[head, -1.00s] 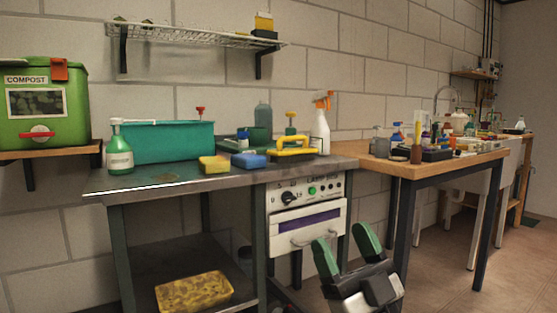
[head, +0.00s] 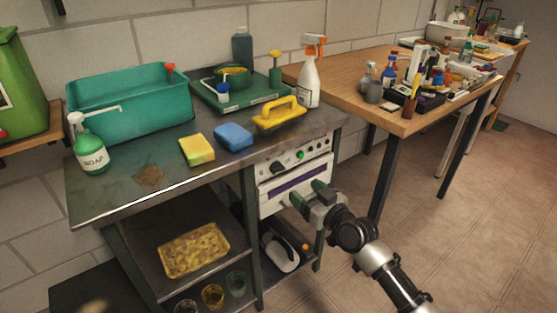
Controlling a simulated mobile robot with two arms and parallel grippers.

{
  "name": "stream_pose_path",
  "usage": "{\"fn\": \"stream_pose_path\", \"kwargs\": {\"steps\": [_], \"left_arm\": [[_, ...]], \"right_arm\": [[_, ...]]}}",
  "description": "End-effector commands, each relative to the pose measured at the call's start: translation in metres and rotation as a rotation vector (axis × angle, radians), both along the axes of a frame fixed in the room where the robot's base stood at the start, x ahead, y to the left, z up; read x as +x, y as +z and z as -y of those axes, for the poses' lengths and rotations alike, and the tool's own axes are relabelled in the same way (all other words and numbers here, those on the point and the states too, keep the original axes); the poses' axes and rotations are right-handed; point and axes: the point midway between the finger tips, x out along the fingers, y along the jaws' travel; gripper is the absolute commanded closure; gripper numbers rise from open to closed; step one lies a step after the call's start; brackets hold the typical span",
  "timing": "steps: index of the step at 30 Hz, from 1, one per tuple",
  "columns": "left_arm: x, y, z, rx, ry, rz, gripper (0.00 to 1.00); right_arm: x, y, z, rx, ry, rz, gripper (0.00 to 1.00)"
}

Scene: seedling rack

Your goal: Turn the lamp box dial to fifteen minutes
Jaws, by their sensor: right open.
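The lamp box (head: 267,199) is a white unit under the metal counter, with a control panel on top and a purple strip across its front. Its dark round dial (head: 279,168) is at the left of the panel; its pointer setting is too small to read. A green button shows to its right. My right gripper (head: 307,193) is open and empty, its green-padded fingers in front of the lower front, below and right of the dial. It hides part of the front and its handle. I cannot tell whether it touches. My left gripper is not in view.
The metal counter (head: 130,200) above holds a teal tub (head: 130,108), soap bottle (head: 88,146), yellow sponge (head: 197,150), blue sponge (head: 233,136), yellow-handled float (head: 280,116) and spray bottle (head: 309,80). A cluttered wooden table (head: 340,75) stands right. The floor in front is clear.

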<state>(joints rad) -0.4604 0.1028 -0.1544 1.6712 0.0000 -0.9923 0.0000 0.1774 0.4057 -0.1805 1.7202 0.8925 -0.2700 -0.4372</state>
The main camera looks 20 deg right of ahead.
Motion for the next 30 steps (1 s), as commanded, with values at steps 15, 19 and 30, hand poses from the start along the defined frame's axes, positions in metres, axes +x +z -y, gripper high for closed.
{"fn": "stream_pose_path", "kwargs": {"steps": [15, 19, 30], "left_arm": [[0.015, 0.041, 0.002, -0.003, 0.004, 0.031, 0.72], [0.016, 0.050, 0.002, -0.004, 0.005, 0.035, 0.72], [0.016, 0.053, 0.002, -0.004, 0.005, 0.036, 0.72]], "right_arm": [[0.083, -0.001, -0.031, 0.001, 0.001, 0.004, 0.34], [0.092, 0.000, -0.035, 0.002, 0.002, 0.005, 0.34], [0.095, 0.001, -0.036, 0.000, 0.001, 0.004, 0.40]]}}
